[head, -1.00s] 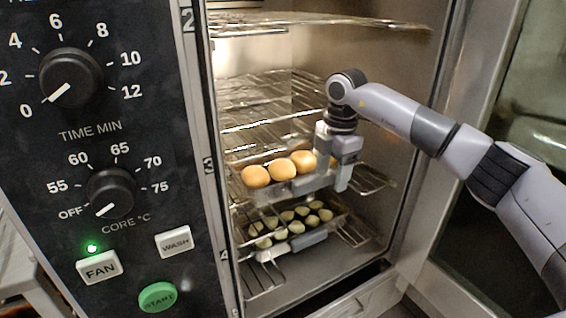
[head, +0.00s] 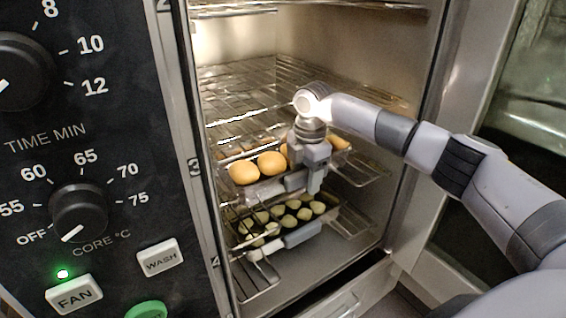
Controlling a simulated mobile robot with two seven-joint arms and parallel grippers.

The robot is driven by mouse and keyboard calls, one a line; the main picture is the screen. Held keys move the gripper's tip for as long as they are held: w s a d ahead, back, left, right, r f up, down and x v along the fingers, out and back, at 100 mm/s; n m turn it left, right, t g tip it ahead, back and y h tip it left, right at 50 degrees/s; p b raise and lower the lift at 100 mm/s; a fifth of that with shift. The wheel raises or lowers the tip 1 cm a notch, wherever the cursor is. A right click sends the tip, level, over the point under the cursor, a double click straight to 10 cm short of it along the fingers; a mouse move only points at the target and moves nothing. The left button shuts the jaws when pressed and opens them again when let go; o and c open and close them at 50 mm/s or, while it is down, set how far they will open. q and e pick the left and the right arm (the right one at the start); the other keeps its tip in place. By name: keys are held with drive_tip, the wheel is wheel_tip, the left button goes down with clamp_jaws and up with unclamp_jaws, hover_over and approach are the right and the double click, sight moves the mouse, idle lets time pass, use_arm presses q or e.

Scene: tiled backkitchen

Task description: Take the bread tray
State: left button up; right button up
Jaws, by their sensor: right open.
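The bread tray (head: 262,191) sits on a wire rack inside the open oven, with round golden buns (head: 243,172) in it. Two buns show clearly at the left; others are partly hidden behind my right gripper. A grey handle (head: 296,183) is on the tray's front. My right gripper (head: 315,184) is open, pointing down at the handle. I cannot tell whether its fingers straddle or touch the handle. My left gripper is not in view.
Below, another tray (head: 255,249) holds several green, round items and has its own grey handle (head: 303,235). Empty wire racks (head: 245,95) are above. The oven's control panel (head: 110,130) stands close on the left, the right oven wall (head: 412,130) beside my arm.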

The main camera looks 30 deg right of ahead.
clamp_jaws()
drive_tip(key=shift+w+r, duration=0.1)
